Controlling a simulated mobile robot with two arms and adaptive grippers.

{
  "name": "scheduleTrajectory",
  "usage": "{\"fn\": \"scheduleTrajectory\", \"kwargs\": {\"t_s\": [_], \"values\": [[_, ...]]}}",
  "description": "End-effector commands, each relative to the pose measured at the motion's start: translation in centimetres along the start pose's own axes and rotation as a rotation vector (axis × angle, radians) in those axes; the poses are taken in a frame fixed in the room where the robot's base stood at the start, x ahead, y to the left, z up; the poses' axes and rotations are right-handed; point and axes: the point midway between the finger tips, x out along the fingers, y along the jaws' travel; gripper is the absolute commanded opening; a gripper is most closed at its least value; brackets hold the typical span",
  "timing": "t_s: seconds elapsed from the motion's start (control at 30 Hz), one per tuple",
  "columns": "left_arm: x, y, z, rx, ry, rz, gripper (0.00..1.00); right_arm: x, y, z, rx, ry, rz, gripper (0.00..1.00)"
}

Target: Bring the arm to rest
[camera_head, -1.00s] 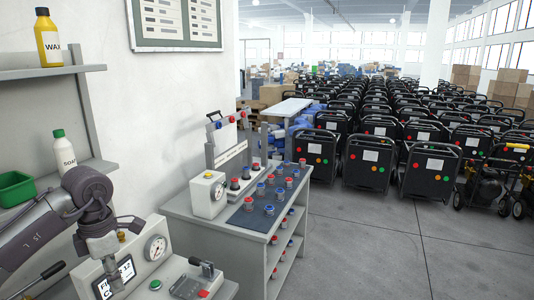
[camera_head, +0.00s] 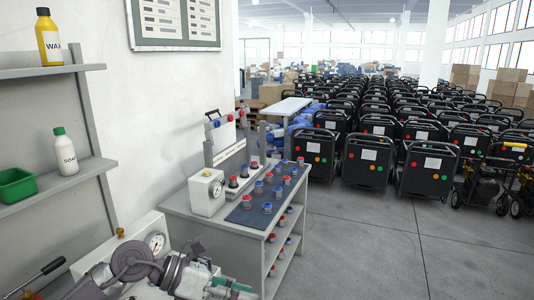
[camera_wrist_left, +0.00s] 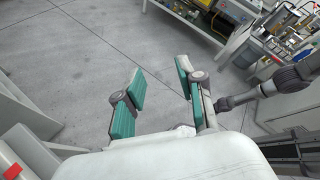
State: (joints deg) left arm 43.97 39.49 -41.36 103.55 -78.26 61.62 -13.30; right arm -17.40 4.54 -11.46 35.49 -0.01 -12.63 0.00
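My left arm comes in low from the left in the head view, with its gripper (camera_head: 238,289) near the bottom edge, in front of the grey bench's near end. In the left wrist view the two teal-padded fingers of the left gripper (camera_wrist_left: 160,80) are spread apart with nothing between them, over bare concrete floor. The gripper's lower part is cut off or hidden in the head view. My right gripper shows in neither view.
A grey bench (camera_head: 222,228) with red and blue knobs stands just beyond the arm. A gauge panel (camera_head: 154,242) is close behind the arm. A wall shelf (camera_head: 60,185) holds a soap bottle (camera_head: 66,152) and a green bin (camera_head: 16,186). The floor (camera_head: 390,250) to the right is clear.

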Motion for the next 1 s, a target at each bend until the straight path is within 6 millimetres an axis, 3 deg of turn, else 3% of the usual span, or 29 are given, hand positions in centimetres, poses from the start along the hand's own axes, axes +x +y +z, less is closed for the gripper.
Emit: {"fn": "scheduleTrajectory", "kwargs": {"t_s": [0.03, 0.07, 0.17, 0.27, 0.37, 0.47, 0.6, 0.7, 0.8, 0.87, 0.9, 1.0], "values": [[1.5, -2.3, 1.4, -0.075, -0.153, -0.092, 0.39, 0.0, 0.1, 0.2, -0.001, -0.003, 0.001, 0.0], [1.8, -3.5, 2.5, -0.127, -0.251, -0.139, 0.39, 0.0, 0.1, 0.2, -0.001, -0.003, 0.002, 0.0], [0.9, -5.6, 6.0, -0.342, -0.571, -0.27, 0.39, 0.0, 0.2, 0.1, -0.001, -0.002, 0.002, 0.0], [-1.9, -5.1, 7.8, -0.614, -0.876, -0.358, 0.39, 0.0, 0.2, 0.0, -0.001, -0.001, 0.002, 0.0], [-5.1, -2.2, 7.1, -0.931, -1.158, -0.395, 0.39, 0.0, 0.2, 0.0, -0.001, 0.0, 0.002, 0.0], [-7.8, 1.8, 3.3, -1.284, -1.409, -0.375, 0.39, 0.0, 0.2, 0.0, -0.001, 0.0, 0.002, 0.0], [-9.3, 6.2, -6.2, -1.792, -1.681, -0.246, 0.39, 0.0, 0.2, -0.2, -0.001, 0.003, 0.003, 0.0], [-9.0, 6.9, -13.8, -2.116, -1.799, -0.1, 0.39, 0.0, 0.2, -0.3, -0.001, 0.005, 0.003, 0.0], [-8.3, 6.0, -20.1, -2.376, -1.859, 0.055, 0.39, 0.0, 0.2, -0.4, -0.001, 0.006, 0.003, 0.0], [-7.8, 5.1, -23.1, -2.496, -1.874, 0.143, 0.39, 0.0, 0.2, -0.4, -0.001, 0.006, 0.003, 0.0], [-7.5, 4.4, -24.8, 2.493, 1.824, -0.192, 0.39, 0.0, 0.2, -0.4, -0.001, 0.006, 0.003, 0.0], [-6.9, 2.6, -28.3, 2.426, 1.68, -0.291, 0.39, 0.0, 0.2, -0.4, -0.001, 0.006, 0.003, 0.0]]}}
